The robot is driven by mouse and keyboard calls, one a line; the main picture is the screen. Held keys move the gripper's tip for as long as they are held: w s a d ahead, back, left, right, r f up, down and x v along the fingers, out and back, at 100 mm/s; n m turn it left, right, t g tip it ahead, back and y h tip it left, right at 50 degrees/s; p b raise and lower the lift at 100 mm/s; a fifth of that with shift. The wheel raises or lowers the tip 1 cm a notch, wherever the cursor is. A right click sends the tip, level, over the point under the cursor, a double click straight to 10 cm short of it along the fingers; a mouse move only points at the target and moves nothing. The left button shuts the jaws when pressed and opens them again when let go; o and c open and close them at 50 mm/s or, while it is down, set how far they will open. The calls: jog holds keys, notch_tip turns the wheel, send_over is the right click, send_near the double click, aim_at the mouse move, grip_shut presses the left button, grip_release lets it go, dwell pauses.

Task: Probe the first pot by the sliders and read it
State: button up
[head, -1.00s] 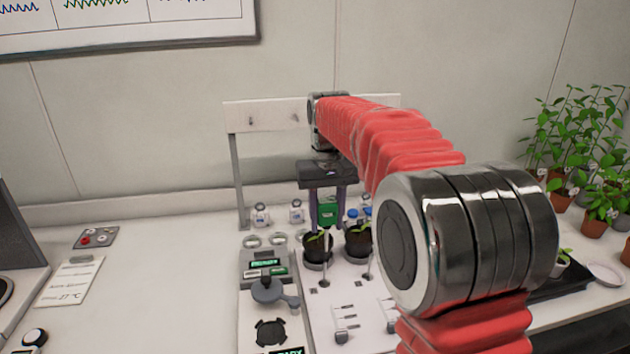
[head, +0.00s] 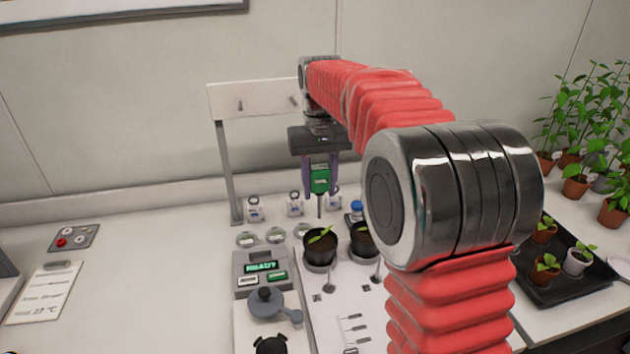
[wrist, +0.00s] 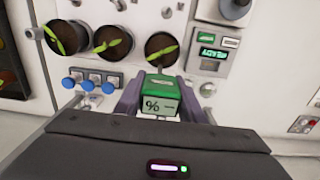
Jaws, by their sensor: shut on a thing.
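My gripper (head: 320,182) is shut on a green probe meter (head: 320,180), its thin spike pointing down. The gripper holds it above and behind the pots, clear of the soil. In the wrist view the meter (wrist: 160,92) shows "% –" on its face. A dark pot with a seedling (head: 319,248) stands on the white slider panel, nearest the grey device. A second potted seedling (head: 363,242) stands to its right, partly hidden by my arm. The wrist view shows three pots in a row, one of them the middle pot (wrist: 111,42). Sliders (head: 352,328) lie at the panel's front.
A grey device with a green display (head: 262,268) stands left of the pots. Several small bottles and rings sit behind, under a white rack (head: 250,98). A black tray with seedlings (head: 560,290) is at right. The left counter is mostly clear, with a note card (head: 43,293).

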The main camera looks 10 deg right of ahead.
aim_at(319, 205)
jog(key=shift+a+f, duration=0.1)
dwell(0.4)
jog(key=shift+f, duration=2.75)
jog(key=shift+s+f, duration=0.1)
jog(key=shift+f, duration=2.25)
jog(key=o, duration=1.2)
jog(key=shift+r, duration=0.15)
notch_tip(319, 205, up, 14)
jog(key=shift+f, duration=0.25)
